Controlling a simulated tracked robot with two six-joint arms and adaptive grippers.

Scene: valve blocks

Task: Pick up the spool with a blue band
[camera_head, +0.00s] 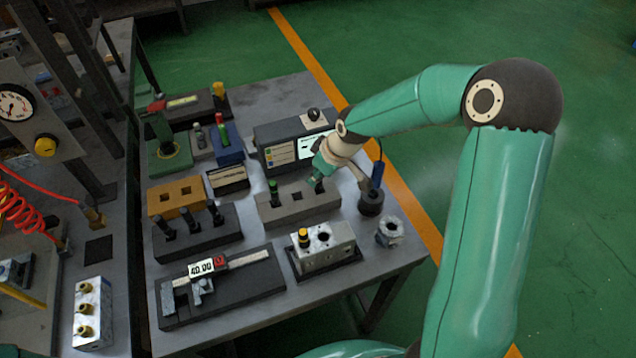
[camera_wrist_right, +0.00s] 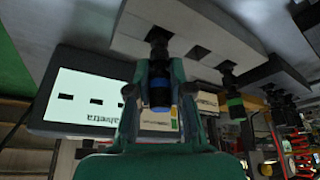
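The spool with a blue band (camera_wrist_right: 160,85) is dark and sits between the fingers of my right gripper (camera_wrist_right: 159,75) in the right wrist view. Its end meets a square hole in a grey block (camera_wrist_right: 185,32). In the head view, the right gripper (camera_head: 318,175) is over the right end of that grey block (camera_head: 298,208) and hides most of the spool. The fingers appear closed against the spool's sides, and it is still in line with the hole. A green-banded spool (camera_head: 273,192) stands at the block's left end; it also shows in the wrist view (camera_wrist_right: 235,105). My left gripper is not in view.
A display box (camera_head: 290,145) stands just behind the block. A dark block with several black spools (camera_head: 188,232) is to the left. A metal valve block (camera_head: 325,247) and a caliper stand (camera_head: 222,290) are in front. A dark ring with a blue-handled tool (camera_head: 371,200) is close right.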

